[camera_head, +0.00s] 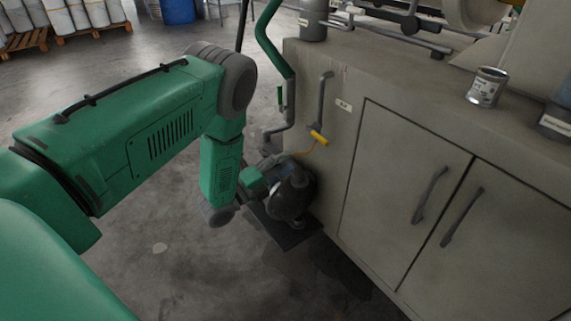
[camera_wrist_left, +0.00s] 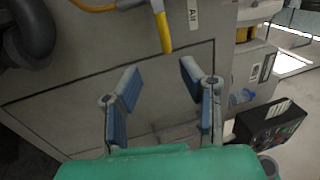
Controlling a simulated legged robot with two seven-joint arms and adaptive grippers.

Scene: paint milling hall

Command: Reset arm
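My left arm, green with grey joints, reaches in from the left in the head view and bends down beside the grey cabinet (camera_head: 400,125). My left gripper shows in the left wrist view (camera_wrist_left: 157,76), with its two blue-padded fingers spread apart and nothing between them. The cabinet's side panel (camera_wrist_left: 165,105) lies behind the fingers. In the head view the gripper is low by the cabinet's side, and its fingers are hard to make out against dark parts there. My right gripper is in neither view.
A yellow-ended air fitting (camera_head: 319,138) with an orange hose hangs on the cabinet's side, close to my left wrist; it also shows in the left wrist view (camera_wrist_left: 163,32). A metal can (camera_head: 486,88) stands on the cabinet top. Open concrete floor (camera_head: 165,260) lies below my arm.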

